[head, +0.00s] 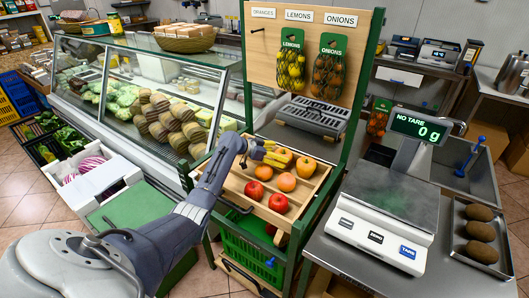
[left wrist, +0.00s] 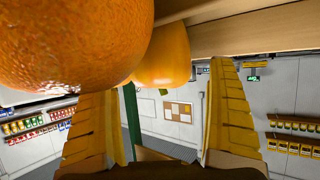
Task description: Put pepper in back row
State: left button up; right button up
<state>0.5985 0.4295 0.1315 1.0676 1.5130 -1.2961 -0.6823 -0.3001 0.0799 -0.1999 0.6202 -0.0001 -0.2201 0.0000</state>
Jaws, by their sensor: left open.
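The tilted wooden tray (head: 240,196) stands in the middle of the head view. It holds red apples (head: 278,203), an orange (head: 286,182) and a yellow-red fruit (head: 306,167). My left gripper (head: 277,156) reaches over the tray's back part with yellow fingers apart. In the left wrist view, a smooth yellow-orange thing with a small green stem, seemingly the pepper (left wrist: 163,58), shows beyond and between the open fingers (left wrist: 162,115). A dimpled orange (left wrist: 70,40) is close in front at upper left and hides part of it. In the head view the gripper largely covers the pepper. My right gripper is out of view.
A back board with hanging lemon net (head: 291,70) and onion net (head: 330,75) rises behind the tray, above a grey slotted rack (head: 312,117). A scale (head: 385,217) stands at right. A glass counter (head: 150,100) is at left. A green crate (head: 250,245) sits below.

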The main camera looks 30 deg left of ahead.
pick_arm(q)
jog(key=v, duration=0.8)
jog(key=shift+s+a+r, duration=0.15)
jog(key=shift+s+r, duration=0.15)
